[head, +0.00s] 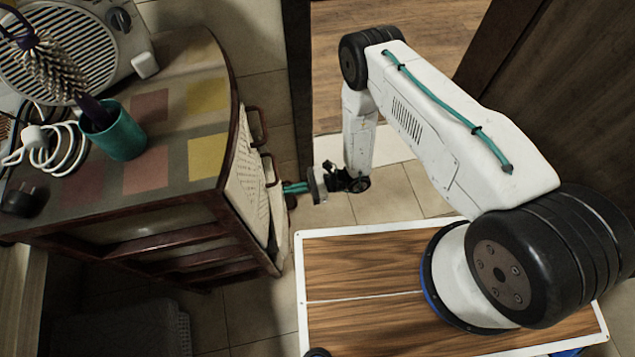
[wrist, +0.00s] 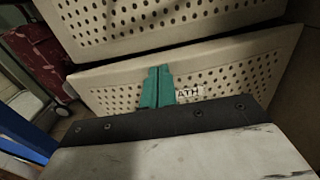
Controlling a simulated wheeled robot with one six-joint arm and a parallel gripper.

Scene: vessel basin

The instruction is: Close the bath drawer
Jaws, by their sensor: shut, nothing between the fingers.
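The bath drawer (wrist: 245,70) has a cream perforated front in the wrist view. Its label (wrist: 188,92) is partly covered by my fingers; the letters "ATH" show. My gripper (wrist: 157,75) has its teal fingers shut together, with nothing between them, in front of this drawer front. I cannot tell whether the fingertips touch it. In the head view my gripper (head: 288,188) is at the right side of the wooden cabinet (head: 215,205), beside its drawer fronts. A lower front (head: 279,225) there seems to stand out a little past the one above.
Another perforated drawer front (wrist: 150,22) is above. Brown handles (head: 258,128) stick out from the cabinet. On its top are a teal cup (head: 120,137) with a brush (head: 55,72), a white cable (head: 60,148) and a heater (head: 75,45). Tiled floor (head: 385,195) is clear near the gripper.

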